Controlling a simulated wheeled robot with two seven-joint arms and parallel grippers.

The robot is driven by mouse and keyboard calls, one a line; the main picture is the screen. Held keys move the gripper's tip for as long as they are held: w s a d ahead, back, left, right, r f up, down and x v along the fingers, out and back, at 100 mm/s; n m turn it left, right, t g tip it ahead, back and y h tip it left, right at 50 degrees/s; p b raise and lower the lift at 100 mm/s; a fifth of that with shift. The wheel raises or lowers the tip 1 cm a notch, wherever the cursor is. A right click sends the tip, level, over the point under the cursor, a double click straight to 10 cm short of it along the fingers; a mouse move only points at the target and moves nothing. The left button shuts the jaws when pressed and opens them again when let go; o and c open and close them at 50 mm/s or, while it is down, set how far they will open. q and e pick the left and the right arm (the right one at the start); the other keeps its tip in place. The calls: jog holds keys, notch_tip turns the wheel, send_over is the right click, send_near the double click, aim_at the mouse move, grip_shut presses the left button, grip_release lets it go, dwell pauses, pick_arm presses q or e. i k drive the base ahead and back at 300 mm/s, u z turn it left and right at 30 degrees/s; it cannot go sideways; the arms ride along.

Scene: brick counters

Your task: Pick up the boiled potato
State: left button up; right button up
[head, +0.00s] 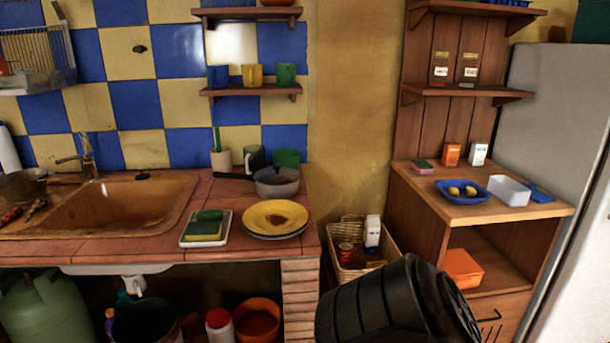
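Two small yellow pieces that look like boiled potato, one at the left (453,191) and one at the right (470,191), lie side by side in a blue dish (481,200). The dish stands on the wooden cabinet top (446,210) at the right. They are small in the picture, so I cannot tell if they are whole or halves. Neither of my grippers shows in the head view.
A white container (509,191) stands right of the dish, a grey fridge (555,115) behind. A wicker basket (345,268) sits left of the cabinet. A large dark ribbed object (385,305) fills the lower middle. The tiled counter (120,248) with a sink is left.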

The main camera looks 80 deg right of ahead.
aim_at(470, 192)
jog(key=z, duration=3.55)
